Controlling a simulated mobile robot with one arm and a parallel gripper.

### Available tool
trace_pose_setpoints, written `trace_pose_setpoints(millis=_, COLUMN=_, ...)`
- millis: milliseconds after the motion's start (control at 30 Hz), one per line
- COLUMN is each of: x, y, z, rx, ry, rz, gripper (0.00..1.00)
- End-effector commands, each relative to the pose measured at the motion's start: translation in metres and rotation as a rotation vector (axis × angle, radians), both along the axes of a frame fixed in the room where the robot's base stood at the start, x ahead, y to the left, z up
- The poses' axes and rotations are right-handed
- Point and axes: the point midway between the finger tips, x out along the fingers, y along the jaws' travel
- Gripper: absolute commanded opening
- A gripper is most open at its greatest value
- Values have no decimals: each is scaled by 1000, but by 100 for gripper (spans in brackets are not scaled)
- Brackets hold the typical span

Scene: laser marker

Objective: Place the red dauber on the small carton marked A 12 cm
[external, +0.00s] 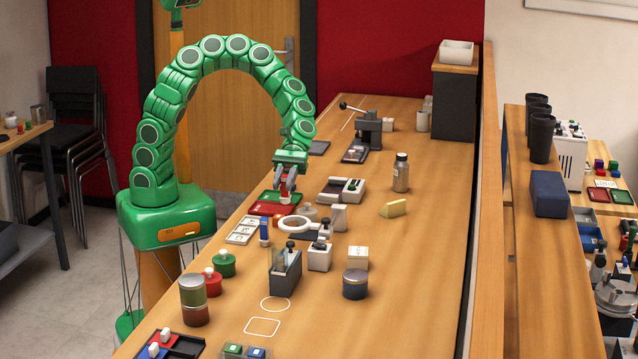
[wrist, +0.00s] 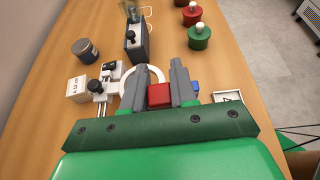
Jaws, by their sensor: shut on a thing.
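My gripper (external: 287,186) points down over the red ink pad area in the external view. In the wrist view its two fingers (wrist: 160,80) are shut on the red dauber (wrist: 158,96), a small red block between them. In the external view the dauber is small and mostly hidden by the fingers. The small carton marked A 12 cm (external: 358,258) stands on the bench, nearer the camera and to the right of my gripper, behind a dark jar. It also shows at the left in the wrist view (wrist: 78,88), with its top clear.
The dark jar (external: 355,284) is close to the carton. The bench to the right of the carton is clear.

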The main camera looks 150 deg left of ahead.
Motion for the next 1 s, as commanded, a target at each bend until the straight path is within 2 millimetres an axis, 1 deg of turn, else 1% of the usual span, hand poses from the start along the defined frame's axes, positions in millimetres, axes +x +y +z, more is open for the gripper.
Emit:
trace_pose_setpoints(millis=33, x=11, y=5, z=3, rx=2, ry=4, rz=-1, gripper=0)
trace_pose_setpoints(millis=233, x=54, y=23, z=23, rx=4, ry=5, rz=4, gripper=0)
trace_pose_setpoints(millis=400, x=88, y=27, z=46, rx=7, ry=-7, rz=-5, gripper=0)
trace_pose_setpoints(millis=500, x=104, y=27, z=57, rx=8, ry=-13, rz=-12, gripper=0)
trace_pose_setpoints(millis=600, x=115, y=28, z=65, rx=10, ry=-18, rz=-14, gripper=0)
trace_pose_setpoints(millis=733, x=123, y=26, z=70, rx=9, ry=-23, rz=-20, gripper=0)
trace_pose_setpoints(millis=867, x=131, y=28, z=67, rx=7, ry=-21, rz=-21, gripper=0)
trace_pose_setpoints(millis=1000, x=145, y=35, z=61, rx=8, ry=-23, rz=-21, gripper=0)
